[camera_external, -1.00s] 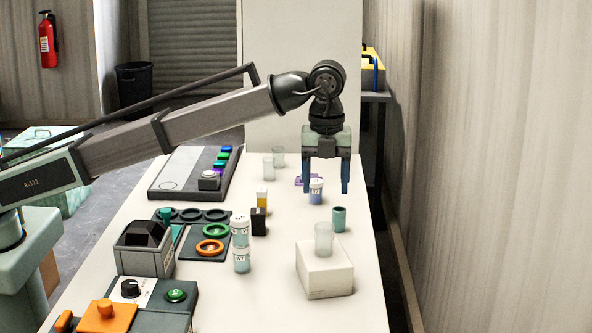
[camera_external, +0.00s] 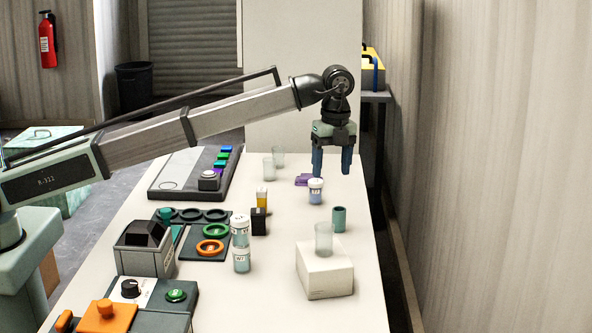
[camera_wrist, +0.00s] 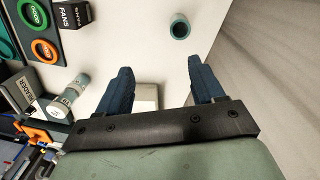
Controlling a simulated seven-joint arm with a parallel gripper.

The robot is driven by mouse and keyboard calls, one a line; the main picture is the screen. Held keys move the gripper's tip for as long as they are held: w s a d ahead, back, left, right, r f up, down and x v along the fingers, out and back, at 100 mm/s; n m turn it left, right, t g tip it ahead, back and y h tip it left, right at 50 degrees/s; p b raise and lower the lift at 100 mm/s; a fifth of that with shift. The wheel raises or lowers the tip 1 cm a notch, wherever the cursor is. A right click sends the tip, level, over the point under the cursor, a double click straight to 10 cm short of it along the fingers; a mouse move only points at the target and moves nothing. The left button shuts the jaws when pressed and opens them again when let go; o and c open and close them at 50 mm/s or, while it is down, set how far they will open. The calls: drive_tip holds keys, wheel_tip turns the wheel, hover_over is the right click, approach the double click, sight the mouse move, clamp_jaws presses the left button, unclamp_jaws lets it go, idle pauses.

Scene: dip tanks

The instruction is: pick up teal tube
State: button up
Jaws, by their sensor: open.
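The teal tube (camera_external: 339,219) stands upright on the white table, near its right side, behind the white block. It also shows in the wrist view (camera_wrist: 180,28) from above at the top, as a round teal rim with a dark opening. My gripper (camera_external: 332,172) is open and empty, above the table and farther back than the tube. In the wrist view my two blue fingers (camera_wrist: 158,66) are spread apart, and the tube lies beyond their tips, apart from them.
A white-capped vial (camera_external: 315,191) stands near the tube. A white block (camera_external: 325,270) bears a clear beaker (camera_external: 324,238) in front of it. Stacked vials (camera_external: 241,243), a black block (camera_external: 258,221) and a ring panel (camera_external: 205,246) stand left.

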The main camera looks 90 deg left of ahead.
sight(339, 217)
drive_tip(key=f+m, duration=0.5)
drive_tip(key=m, duration=0.6)
drive_tip(key=w+a+f+m, duration=0.1)
drive_tip(key=f+m, duration=0.4)
drive_tip(key=m, duration=0.6)
drive_tip(key=w+a+f+m, duration=0.1)
drive_tip(key=f+m, duration=0.4)
drive_tip(key=m, duration=0.6)
drive_tip(key=shift+w+a+t, duration=0.1)
drive_tip(key=shift+w+t, duration=0.1)
drive_tip(key=shift+t, duration=0.1)
drive_tip(key=c, duration=1.1)
drive_tip(key=shift+c, duration=0.2)
